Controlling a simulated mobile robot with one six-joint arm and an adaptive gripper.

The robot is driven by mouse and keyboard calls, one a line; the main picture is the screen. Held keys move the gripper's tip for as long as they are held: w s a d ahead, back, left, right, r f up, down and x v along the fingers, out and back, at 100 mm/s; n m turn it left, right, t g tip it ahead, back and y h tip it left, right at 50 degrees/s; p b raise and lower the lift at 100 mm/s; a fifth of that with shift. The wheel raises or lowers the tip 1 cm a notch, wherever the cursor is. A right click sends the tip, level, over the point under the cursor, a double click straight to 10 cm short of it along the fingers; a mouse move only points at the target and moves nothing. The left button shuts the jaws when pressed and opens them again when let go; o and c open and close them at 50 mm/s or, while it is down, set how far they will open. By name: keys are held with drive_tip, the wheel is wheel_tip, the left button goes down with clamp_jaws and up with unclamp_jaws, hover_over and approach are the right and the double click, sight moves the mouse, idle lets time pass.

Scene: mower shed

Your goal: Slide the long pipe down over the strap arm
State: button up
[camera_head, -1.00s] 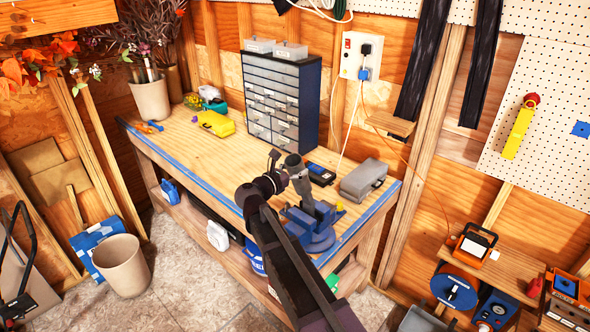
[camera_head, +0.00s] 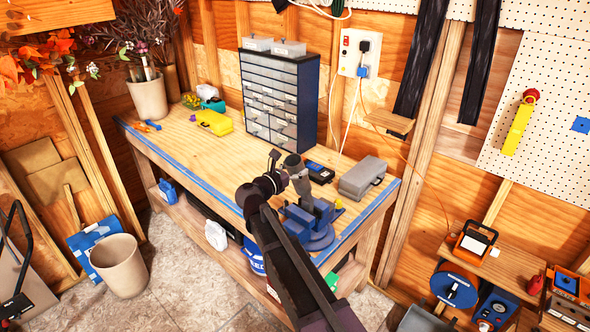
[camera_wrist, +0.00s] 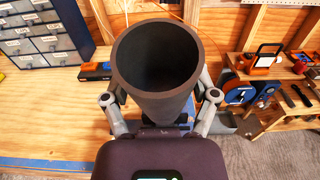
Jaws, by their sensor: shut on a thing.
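The long pipe is a dark grey hollow tube (camera_wrist: 156,105). In the wrist view its open upper end faces the camera and fills the middle. My gripper (camera_wrist: 157,108) has a finger on each side of the pipe and is shut on it. In the head view my gripper (camera_head: 279,177) is over the blue vise (camera_head: 312,222) at the bench's front right, and the pipe (camera_head: 298,172) stands slightly tilted above the vise. I cannot make out the strap arm; the pipe, my gripper and my arm hide what is under the pipe.
A drawer cabinet (camera_head: 280,95) stands at the back of the wooden bench (camera_head: 190,150). A grey case (camera_head: 362,178) and a dark blue device (camera_head: 318,172) lie close behind the vise. A yellow case (camera_head: 214,122) lies left. A low shelf with tools (camera_head: 500,270) is at right.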

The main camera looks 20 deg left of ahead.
sight(294, 183)
drive_tip(key=shift+w+d+f+b, duration=0.15)
drive_tip(key=shift+w+f+b, duration=0.15)
drive_tip(key=shift+f+b, duration=0.65)
drive_tip(key=shift+w+d+f+b, duration=0.1)
drive_tip(key=shift+w+f+b, duration=0.25)
drive_tip(key=shift+f+b, duration=0.55)
drive_tip(key=shift+w+d+f+b, duration=0.15)
drive_tip(key=shift+w+f+b, duration=0.15)
drive_tip(key=shift+f+b, duration=0.6)
idle(0.6)
drive_tip(key=o, duration=1.2)
drive_tip(key=shift+c, duration=0.2)
drive_tip(key=shift+r, duration=0.15)
drive_tip(key=s+r+p, duration=0.1)
drive_tip(key=r+p, duration=0.2)
drive_tip(key=p, duration=0.1)
drive_tip(key=s+a+r+p, duration=0.1)
drive_tip(key=r+p, duration=0.2)
drive_tip(key=r, duration=0.1)
drive_tip(key=s+r+p, duration=0.2)
drive_tip(key=r+p, duration=0.2)
drive_tip(key=shift+a+r+p, duration=0.15)
drive_tip(key=shift+a+p, duration=0.2)
